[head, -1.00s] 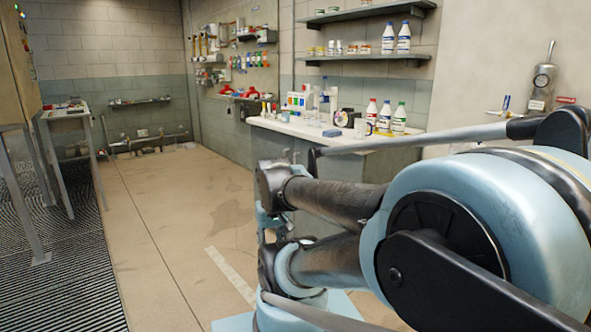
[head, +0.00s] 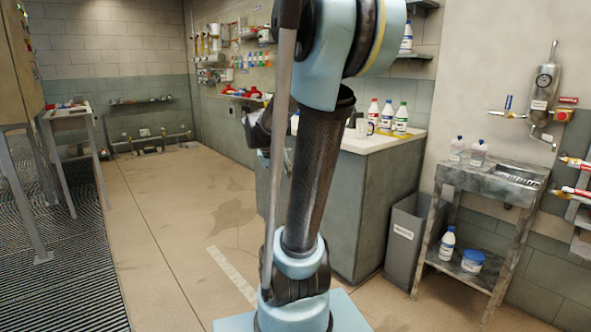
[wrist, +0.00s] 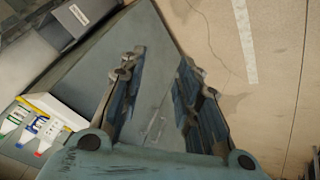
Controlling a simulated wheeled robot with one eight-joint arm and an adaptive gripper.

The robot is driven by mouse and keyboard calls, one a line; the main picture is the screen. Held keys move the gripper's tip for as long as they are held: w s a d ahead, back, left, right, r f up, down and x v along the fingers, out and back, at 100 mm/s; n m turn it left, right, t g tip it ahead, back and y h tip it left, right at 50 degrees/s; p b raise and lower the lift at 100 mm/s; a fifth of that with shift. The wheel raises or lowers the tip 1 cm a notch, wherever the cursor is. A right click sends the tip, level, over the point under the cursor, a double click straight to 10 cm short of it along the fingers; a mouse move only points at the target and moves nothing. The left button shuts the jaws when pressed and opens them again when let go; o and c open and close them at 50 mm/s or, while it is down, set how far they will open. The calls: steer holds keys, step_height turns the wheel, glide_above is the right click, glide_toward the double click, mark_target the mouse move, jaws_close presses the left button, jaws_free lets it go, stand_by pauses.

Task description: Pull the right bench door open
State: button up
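The bench (head: 340,215) is a grey-green cabinet with a white top, behind my arm in the head view. Its door front is mostly hidden there by my arm. In the wrist view, the grey-green bench front (wrist: 150,80) lies between and beyond my fingers, with a thin seam and small pale handle-like parts (wrist: 155,122) low between them. I cannot tell which of these belongs to the right door. My gripper (wrist: 162,85) is open, its two fingers wide apart with nothing held. It points at the bench front; no contact is visible.
Bottles (head: 387,115) and a mug stand on the bench top. A grey bin (head: 405,240) and a metal sink stand (head: 485,195) are right of the bench. Open tan floor (head: 170,220) lies left of the bench. A table (head: 70,115) stands at far left.

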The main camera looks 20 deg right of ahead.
steer(key=w+d+m+t+h, duration=0.1)
steer(key=w+d+m+h, duration=0.2)
steer(key=w, duration=1.3)
steer(key=w+d+m+t+h, duration=0.1)
steer(key=w+d+m+h, duration=0.35)
steer(key=w, duration=1.05)
steer(key=w+d+f+t+h, duration=0.1)
steer(key=w+d+f+t, duration=0.1)
steer(key=w+f, duration=0.75)
steer(key=w+d+f+t+h, duration=0.2)
steer(key=w+f, duration=0.7)
steer(key=w, duration=0.2)
steer(key=x, duration=1.7)
steer(key=shift+f, duration=0.2)
steer(key=shift+c, duration=0.6)
jaws_close()
